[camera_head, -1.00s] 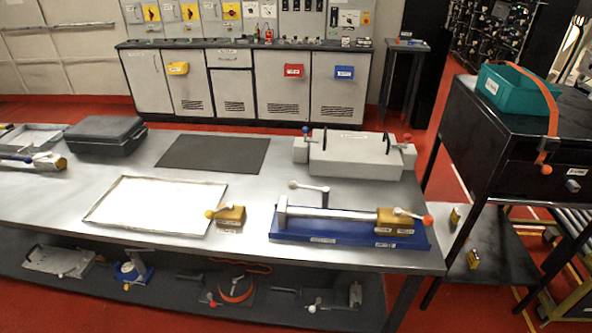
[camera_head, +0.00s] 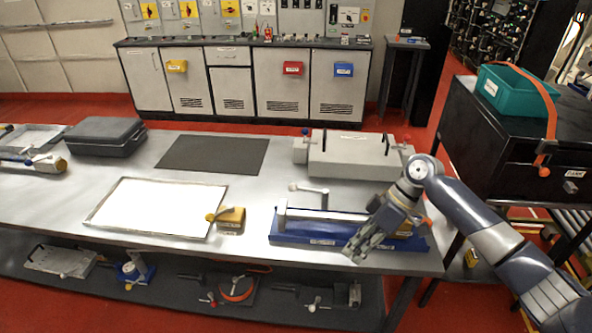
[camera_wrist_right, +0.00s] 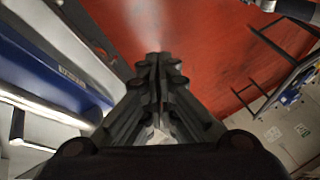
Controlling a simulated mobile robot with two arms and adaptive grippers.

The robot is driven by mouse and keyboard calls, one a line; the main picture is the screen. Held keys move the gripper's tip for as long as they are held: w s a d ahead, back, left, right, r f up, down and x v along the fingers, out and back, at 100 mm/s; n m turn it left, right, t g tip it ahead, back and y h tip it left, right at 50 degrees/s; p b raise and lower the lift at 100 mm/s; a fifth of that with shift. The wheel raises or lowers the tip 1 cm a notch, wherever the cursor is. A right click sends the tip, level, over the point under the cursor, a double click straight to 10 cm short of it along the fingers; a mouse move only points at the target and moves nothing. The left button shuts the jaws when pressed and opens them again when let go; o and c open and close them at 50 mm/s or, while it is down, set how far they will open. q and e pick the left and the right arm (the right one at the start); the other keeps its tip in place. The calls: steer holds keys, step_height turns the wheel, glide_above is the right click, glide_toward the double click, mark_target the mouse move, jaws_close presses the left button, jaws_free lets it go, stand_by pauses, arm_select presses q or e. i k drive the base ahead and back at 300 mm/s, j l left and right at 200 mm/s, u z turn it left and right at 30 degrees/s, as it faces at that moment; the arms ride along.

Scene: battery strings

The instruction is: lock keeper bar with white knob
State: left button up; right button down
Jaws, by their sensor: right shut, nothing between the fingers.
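The keeper bar with the white knob (camera_head: 294,187) stands at the back of a blue base (camera_head: 300,238) on the bench. Its arm runs right from the white knob to a grey pivot post. A silver bar lies along the blue base. My right gripper (camera_head: 354,256) is shut and empty, over the front right part of the base, pointing down and left. It hides much of the yellow block (camera_head: 408,230) and its orange knob. In the right wrist view, the shut fingers (camera_wrist_right: 158,58) point past the bench edge toward the red floor. My left gripper is out of view.
A grey box (camera_head: 355,157) with handles stands behind the blue base. A white tray (camera_head: 150,205) and a small yellow block (camera_head: 231,217) lie to the left. A black mat (camera_head: 212,154) is farther back. A black cabinet with a teal bin (camera_head: 515,90) stands at right.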

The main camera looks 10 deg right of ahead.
mark_target(292, 187)
steer(key=i, duration=1.45)
